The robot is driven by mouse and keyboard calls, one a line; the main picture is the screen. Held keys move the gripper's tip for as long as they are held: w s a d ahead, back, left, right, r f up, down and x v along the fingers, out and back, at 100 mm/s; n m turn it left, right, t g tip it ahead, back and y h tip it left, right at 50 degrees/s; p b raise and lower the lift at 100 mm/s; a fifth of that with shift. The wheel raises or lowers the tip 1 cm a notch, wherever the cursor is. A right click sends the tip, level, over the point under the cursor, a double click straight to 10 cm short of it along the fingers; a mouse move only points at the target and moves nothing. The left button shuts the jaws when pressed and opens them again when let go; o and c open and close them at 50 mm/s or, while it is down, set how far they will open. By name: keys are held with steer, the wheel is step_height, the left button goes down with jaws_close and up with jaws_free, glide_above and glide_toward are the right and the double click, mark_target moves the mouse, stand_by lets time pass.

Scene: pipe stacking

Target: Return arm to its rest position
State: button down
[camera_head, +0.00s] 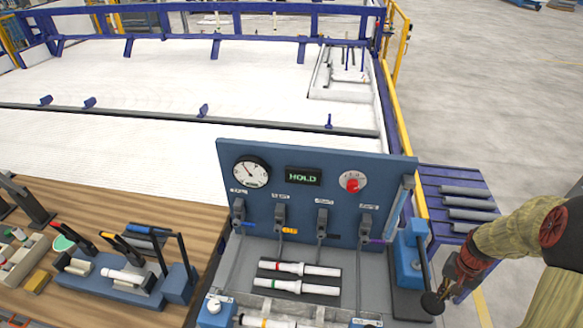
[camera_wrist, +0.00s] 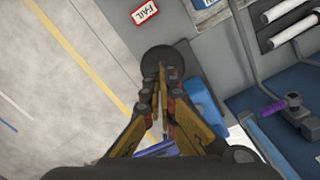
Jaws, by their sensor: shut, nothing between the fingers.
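My gripper (camera_head: 446,284) reaches in from the right on my arm, at the right front corner of the grey and blue test bench (camera_head: 300,185). Its fingers are shut with nothing between them. In the wrist view my gripper (camera_wrist: 161,78) points at a black round knob or disc (camera_wrist: 168,56), which its fingertips overlap. The same black round piece (camera_head: 432,304) is just below the fingertips in the head view, by a blue device (camera_head: 408,262). I cannot tell whether they touch. White pipes with a red band (camera_head: 300,268) and a green band (camera_head: 298,287) lie in a dark holder.
A blue slatted table (camera_head: 440,176) with several grey pipes (camera_head: 466,203) stands behind my gripper. The bench panel has a gauge (camera_head: 251,172), a HOLD display (camera_head: 303,177) and a red knob (camera_head: 352,185). A wooden workbench (camera_head: 130,205) is at left. Open floor (camera_head: 490,90) lies at right.

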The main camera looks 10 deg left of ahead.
step_height(320, 180, up, 3)
steer(key=shift+f+p, duration=0.2)
steer(key=shift+p, duration=0.4)
steer(key=s+a+r+n+t+b, duration=0.2)
steer(key=s+a+b, duration=0.5)
steer(key=a+b, duration=0.4)
steer(key=s+a+r+n+t+b, duration=0.3)
steer(key=s+a+r+b, duration=0.3)
steer(key=a+b, duration=0.4)
steer(key=shift+s+a+r+n+t+b, duration=0.3)
steer(key=shift+s+a+r+n+b, duration=0.15)
steer(key=shift+s+n, duration=0.35)
